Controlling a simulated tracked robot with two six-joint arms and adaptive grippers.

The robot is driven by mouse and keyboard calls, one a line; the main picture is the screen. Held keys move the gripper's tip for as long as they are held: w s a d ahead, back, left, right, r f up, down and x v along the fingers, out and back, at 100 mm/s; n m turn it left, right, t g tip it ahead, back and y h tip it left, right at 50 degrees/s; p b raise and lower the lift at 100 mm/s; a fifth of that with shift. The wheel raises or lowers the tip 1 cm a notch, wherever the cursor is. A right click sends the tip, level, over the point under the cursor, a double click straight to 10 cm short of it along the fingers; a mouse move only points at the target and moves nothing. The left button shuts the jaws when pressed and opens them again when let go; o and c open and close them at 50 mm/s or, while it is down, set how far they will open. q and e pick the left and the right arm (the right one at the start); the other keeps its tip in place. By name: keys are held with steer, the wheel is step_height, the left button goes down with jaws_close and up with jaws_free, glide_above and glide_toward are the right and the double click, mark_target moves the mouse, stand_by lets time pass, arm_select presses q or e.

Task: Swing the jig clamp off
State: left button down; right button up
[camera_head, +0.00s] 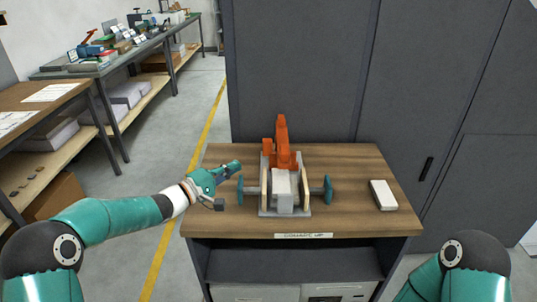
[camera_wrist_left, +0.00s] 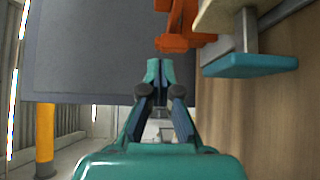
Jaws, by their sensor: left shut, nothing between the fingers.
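The jig (camera_head: 263,203) stands mid-table with a pale grey block (camera_head: 284,190) in it. Its orange clamp (camera_head: 282,145) rises at the back of the jig; whether it presses on the block is unclear. Teal pads on rods stick out at the left (camera_head: 240,191) and right (camera_head: 328,189). My left gripper (camera_head: 236,166) is shut and empty, left of the jig and just beyond the left pad. In the left wrist view the shut fingertips (camera_wrist_left: 153,70) are apart from the orange clamp (camera_wrist_left: 183,28) and the teal pad (camera_wrist_left: 250,65). My right gripper is out of view.
A white block (camera_head: 383,195) lies on the wooden table (camera_head: 355,218) at the right. Dark cabinets (camera_head: 310,60) stand close behind the table. Workbenches (camera_head: 110,65) with shelves line the left. The table's front strip and right rear are clear.

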arm_select(q)
steer(key=x, duration=0.4)
steer(key=s+d+p+x, duration=0.1)
steer(key=x, duration=0.3)
steer(key=s+d+x, duration=0.1)
steer(key=x, duration=0.3)
steer(key=shift+d+p, duration=0.1)
steer(key=shift+p, duration=0.3)
